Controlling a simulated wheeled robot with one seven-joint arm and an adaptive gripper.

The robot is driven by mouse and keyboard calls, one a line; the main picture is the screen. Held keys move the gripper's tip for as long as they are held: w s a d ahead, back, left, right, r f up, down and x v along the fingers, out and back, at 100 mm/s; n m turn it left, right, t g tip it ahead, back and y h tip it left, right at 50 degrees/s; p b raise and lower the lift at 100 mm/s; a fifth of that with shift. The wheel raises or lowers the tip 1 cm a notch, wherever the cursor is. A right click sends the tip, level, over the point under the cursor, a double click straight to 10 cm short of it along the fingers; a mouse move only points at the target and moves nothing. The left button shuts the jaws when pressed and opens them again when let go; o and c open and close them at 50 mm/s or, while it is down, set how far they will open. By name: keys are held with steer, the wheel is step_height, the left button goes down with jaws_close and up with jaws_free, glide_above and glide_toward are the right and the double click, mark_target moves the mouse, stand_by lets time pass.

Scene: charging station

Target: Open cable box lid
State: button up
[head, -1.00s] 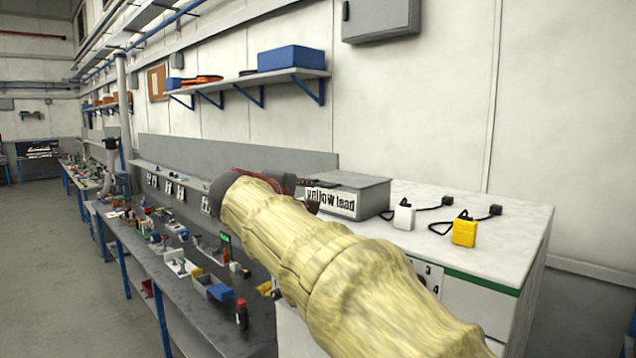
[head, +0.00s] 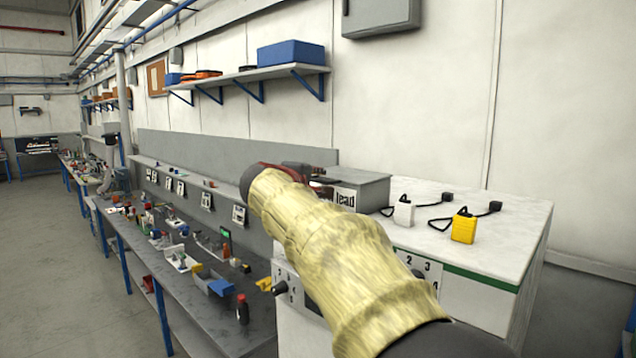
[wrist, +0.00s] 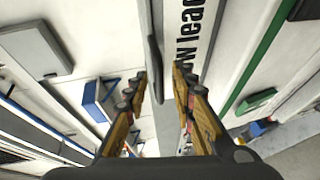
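The cable box (head: 366,184) is a grey box with a flat lid on the white cabinet top, and its lid looks shut. Its white label (head: 345,198) shows only "lead" in the head view, because my arm covers the rest. In the wrist view the label (wrist: 192,42) runs along the right of the fingers. My gripper (wrist: 160,72) has its two fingers apart at the box's edge. A dark grey lip (wrist: 154,66) shows between the fingertips; I cannot tell whether they touch it. In the head view my gripper (head: 300,170) is partly hidden behind my sleeved arm.
A white plug (head: 404,212) and a yellow one (head: 464,227) stand with cables on the cabinet top (head: 510,230), right of the box. A workbench (head: 205,310) with several small tools runs along the left. A shelf with a blue box (head: 290,54) hangs above.

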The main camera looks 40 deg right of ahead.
steer(key=shift+c, duration=0.9)
jaws_close()
